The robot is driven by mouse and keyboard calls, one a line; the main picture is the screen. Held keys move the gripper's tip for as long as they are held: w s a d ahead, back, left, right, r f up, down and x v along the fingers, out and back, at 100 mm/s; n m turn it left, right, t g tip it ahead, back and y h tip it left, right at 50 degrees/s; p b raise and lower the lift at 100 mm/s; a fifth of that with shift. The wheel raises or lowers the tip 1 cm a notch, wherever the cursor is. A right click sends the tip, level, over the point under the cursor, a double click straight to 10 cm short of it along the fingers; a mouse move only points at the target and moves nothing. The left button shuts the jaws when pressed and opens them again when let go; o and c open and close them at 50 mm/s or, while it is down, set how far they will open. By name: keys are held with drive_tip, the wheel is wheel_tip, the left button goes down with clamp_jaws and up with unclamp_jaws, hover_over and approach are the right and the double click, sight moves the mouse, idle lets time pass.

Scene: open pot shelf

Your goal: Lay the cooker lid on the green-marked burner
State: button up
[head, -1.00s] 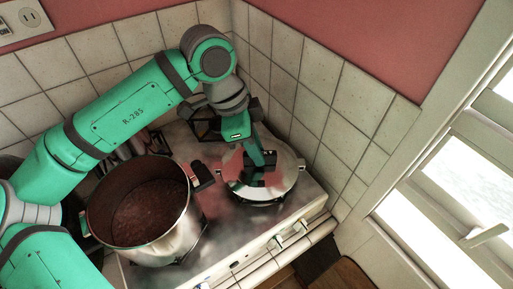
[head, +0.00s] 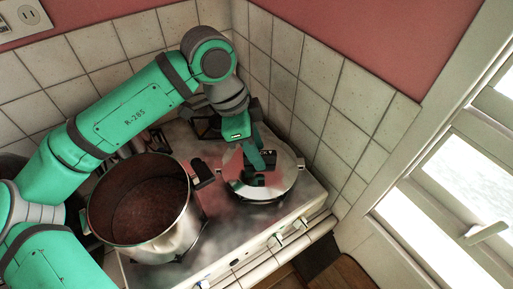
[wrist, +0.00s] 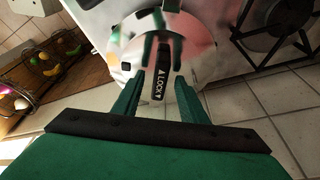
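The cooker lid (head: 285,177) is a round, shiny metal disc with a black handle. It lies over the front right burner area of the stove, with dark grate showing under its near edge. My gripper (head: 258,160) is just above the lid's middle. In the wrist view my gripper (wrist: 158,88) has its two green fingers apart, one on each side of the black handle (wrist: 158,86) marked LOCK, with gaps visible. The lid (wrist: 205,45) reflects the green fingers. I cannot make out a green burner mark; the lid hides what is under it.
A large open steel pot (head: 165,240) with dark reddish contents stands left of the lid, its black handle pointing toward it. A bare black grate (wrist: 285,25) shows in the wrist view. Tiled walls (head: 320,95) close off the back and right. Knobs (head: 275,243) line the stove front.

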drive_tip(key=v, duration=1)
drive_tip(key=shift+r, duration=0.35)
drive_tip(key=shift+a, duration=0.1)
